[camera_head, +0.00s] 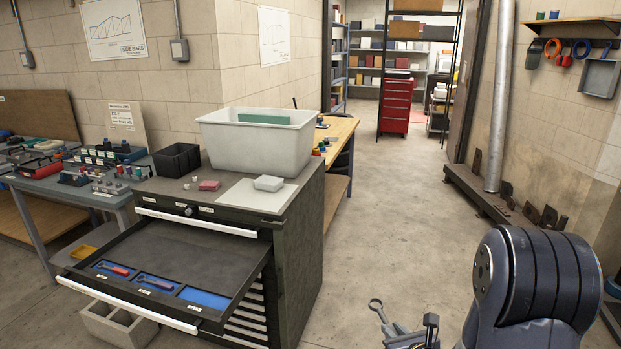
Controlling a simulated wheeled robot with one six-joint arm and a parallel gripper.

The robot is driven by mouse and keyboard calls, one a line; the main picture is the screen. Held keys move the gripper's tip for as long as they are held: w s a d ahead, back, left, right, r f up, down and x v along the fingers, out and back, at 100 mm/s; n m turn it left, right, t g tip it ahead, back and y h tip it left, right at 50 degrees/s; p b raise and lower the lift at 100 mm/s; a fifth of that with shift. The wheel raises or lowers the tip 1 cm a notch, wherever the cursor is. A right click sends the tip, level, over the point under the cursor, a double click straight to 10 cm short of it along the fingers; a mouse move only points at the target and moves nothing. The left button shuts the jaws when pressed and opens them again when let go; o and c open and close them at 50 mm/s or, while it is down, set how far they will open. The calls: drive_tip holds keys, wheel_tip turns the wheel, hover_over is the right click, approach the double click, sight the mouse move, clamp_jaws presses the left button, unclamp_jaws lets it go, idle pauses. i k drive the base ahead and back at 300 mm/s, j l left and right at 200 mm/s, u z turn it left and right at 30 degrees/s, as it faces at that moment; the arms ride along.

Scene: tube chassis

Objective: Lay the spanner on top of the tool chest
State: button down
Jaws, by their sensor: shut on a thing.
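My gripper (408,338) is at the bottom of the picture, partly cut off by the lower edge. It is shut on a grey metal spanner (377,309), whose ring end sticks up and to the left above the floor. The dark tool chest (300,270) stands to the left of my gripper, clear of it. On its top are a large white bin (258,142), a black box (177,160), a small red block (209,185) and a white block (268,183) on a pale sheet (250,198).
The chest's top drawer (190,250) is pulled open, with tools in blue recesses; the right recess (204,298) is empty. A bench stands left. A red cabinet (395,105) stands far back. The floor (390,220) between is clear.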

sight(238, 199)
drive_tip(key=i, duration=1.45)
drive_tip(key=u, duration=0.05)
